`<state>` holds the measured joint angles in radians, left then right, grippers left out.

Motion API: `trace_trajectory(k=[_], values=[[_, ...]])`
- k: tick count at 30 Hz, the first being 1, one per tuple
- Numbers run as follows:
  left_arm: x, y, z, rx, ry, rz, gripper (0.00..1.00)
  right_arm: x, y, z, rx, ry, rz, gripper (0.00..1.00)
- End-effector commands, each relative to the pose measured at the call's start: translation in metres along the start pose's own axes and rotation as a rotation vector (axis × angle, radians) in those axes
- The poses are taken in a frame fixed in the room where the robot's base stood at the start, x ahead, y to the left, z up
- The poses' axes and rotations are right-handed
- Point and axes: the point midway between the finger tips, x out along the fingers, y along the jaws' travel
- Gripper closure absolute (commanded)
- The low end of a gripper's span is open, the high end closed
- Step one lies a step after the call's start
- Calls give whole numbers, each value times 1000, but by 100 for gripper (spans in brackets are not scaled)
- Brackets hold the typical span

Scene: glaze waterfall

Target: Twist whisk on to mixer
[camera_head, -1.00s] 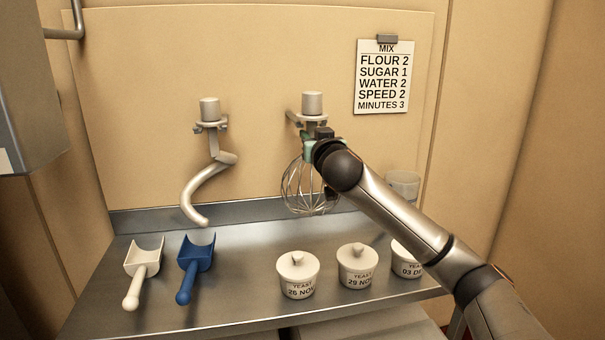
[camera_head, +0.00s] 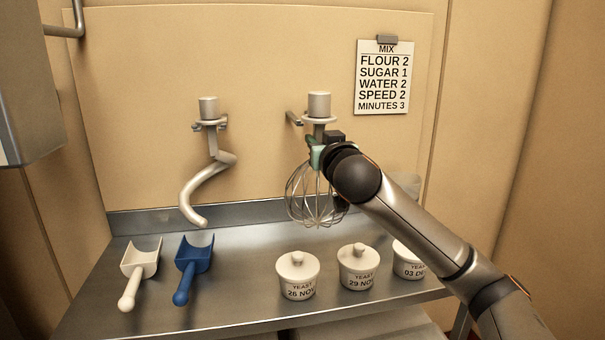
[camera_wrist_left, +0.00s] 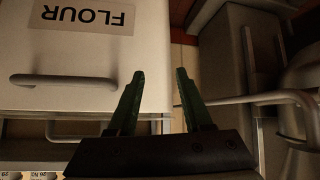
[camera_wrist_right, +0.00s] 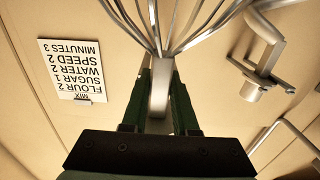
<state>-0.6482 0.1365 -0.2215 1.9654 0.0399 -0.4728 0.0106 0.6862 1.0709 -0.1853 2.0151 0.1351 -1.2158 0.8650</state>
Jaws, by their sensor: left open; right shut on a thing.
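The wire whisk (camera_head: 314,197) hangs upright, wires down, in front of the back panel. My right gripper (camera_head: 315,152) is shut on its shaft, just below the collar and top plug. In the right wrist view the whisk's shaft (camera_wrist_right: 160,88) runs between the fingers, with the wires fanning out beyond. The whisk stands a little to the right of its wall bracket (camera_head: 293,118). My left gripper (camera_wrist_left: 160,76) is open and empty in the left wrist view, near a pale bin marked FLOUR (camera_wrist_left: 85,60). I cannot make out the mixer for certain.
A spiral dough hook (camera_head: 208,190) hangs to the left. A white scoop (camera_head: 140,262), a blue scoop (camera_head: 193,262) and yeast pots (camera_head: 297,278) stand on the metal shelf (camera_head: 235,310). A grey metal body (camera_head: 30,90) stands at upper left. A recipe card (camera_head: 384,78) hangs right.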

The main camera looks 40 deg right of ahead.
Motion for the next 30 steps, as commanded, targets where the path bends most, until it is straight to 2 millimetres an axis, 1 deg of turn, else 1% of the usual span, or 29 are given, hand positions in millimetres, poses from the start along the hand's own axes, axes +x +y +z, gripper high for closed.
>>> trace_trajectory(k=[12,21,30], values=[[5,7,3,2,1,16,50,-25,0,-2,1,7,0,100],[9,8,5,4,-3,20,50,-42,0,-3,0,7,0,100],[9,8,4,6,-4,21,50,-47,0,-3,0,6,1,100]])
